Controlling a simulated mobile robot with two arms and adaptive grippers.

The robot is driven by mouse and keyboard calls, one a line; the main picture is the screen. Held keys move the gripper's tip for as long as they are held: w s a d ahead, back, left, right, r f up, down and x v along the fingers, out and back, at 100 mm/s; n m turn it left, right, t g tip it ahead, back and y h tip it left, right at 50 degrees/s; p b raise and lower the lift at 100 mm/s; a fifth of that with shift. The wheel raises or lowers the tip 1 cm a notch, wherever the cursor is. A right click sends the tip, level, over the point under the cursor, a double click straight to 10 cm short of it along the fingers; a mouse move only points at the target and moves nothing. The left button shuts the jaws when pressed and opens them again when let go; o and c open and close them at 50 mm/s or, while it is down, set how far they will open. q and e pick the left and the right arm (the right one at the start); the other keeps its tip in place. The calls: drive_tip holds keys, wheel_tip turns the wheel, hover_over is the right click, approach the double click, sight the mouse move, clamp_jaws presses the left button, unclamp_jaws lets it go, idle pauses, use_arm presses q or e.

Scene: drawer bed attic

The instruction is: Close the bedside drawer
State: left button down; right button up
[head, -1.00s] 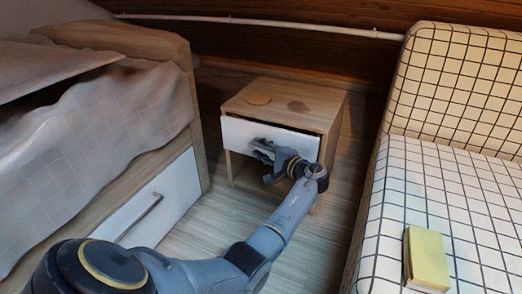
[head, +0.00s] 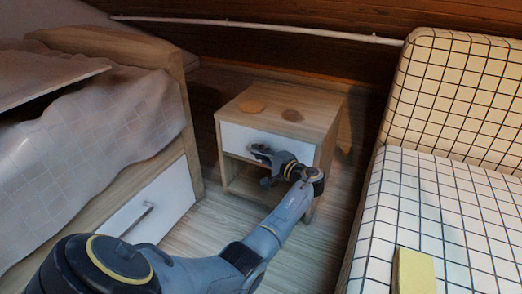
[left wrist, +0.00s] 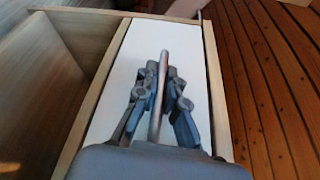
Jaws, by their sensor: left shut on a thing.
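The bedside table (head: 300,105) is light wood with a white drawer front (head: 235,137) and an open shelf below. The drawer front looks flush with the cabinet, with no clear gap above it. In the left wrist view the white front (left wrist: 192,50) sits between wooden edges, with a thin metal bar handle (left wrist: 164,62) on it. My left gripper (head: 258,151) is at the drawer front; in the left wrist view its fingers (left wrist: 161,75) are shut around the handle. In the head view the gripper mostly hides the handle.
A bed (head: 90,130) with a grey cover and its own white drawer (head: 150,208) stands on the left. A checkered sofa (head: 445,185) with a yellow object (head: 413,272) is on the right. Floor (head: 200,228) shows between them.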

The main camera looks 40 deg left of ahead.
use_arm(q)
drive_tip(key=c, duration=1.4)
unclamp_jaws()
drive_tip(key=shift+w, duration=0.1)
drive_tip(key=d, duration=0.7)
drive_tip(key=shift+s+d+r, duration=0.25)
drive_tip(key=shift+s+r, duration=0.05)
drive_tip(key=shift+s, duration=0.05)
